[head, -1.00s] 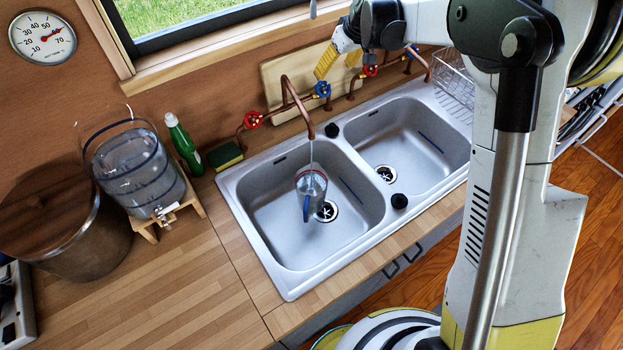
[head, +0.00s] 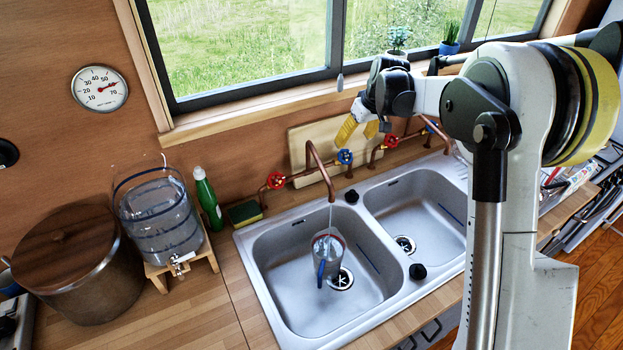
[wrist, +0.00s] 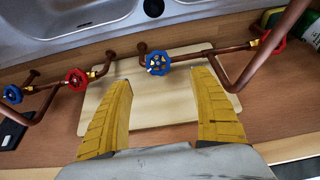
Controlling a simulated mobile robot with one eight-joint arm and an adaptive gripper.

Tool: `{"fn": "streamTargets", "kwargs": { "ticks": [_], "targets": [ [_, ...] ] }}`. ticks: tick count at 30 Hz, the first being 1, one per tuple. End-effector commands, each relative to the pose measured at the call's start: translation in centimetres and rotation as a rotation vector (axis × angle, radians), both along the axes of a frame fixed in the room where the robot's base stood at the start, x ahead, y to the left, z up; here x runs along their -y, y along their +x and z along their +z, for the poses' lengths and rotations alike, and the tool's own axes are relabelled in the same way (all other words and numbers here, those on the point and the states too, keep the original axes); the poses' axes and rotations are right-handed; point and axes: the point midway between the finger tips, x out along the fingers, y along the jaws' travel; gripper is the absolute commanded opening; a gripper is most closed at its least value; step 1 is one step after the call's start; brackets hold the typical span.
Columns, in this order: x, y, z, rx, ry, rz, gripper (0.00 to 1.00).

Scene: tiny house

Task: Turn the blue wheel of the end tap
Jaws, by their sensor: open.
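The tap over the left basin has a copper spout (head: 316,165), a red wheel (head: 276,181) and a blue wheel (head: 345,157). This blue wheel also shows in the wrist view (wrist: 157,61), ahead of the gap between my fingertips. The tap over the right basin has a red wheel (head: 391,141), also in the wrist view (wrist: 77,79), and a blue wheel (wrist: 12,94) at the wrist view's left edge. My gripper (head: 358,137) has yellow fingers spread open and empty, above the left tap's blue wheel in the head view. The wrist view shows both fingers (wrist: 163,78).
Water runs from the left spout into a clear jug (head: 328,252) in the left basin (head: 290,300). A cutting board (head: 303,152) leans on the wall behind the pipes. A green bottle (head: 207,198), a sponge (head: 243,213) and a water dispenser (head: 160,220) stand left.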

Motion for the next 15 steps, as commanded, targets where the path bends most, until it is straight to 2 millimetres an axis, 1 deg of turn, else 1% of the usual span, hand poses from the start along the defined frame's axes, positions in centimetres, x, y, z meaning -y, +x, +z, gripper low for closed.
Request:
{"fn": "streamTargets", "kwargs": {
  "ticks": [1,3,5,15],
  "targets": [
    [0.9,0.1,-0.3,-0.003,-0.001,-0.013,0.72],
    [1.2,0.3,-0.8,-0.004,-0.003,-0.017,0.72],
    [1.0,0.6,-1.5,-0.005,-0.002,-0.015,0.72],
    [-0.1,2.9,-7.7,-0.004,-0.002,-0.014,0.72]
  ]
}}
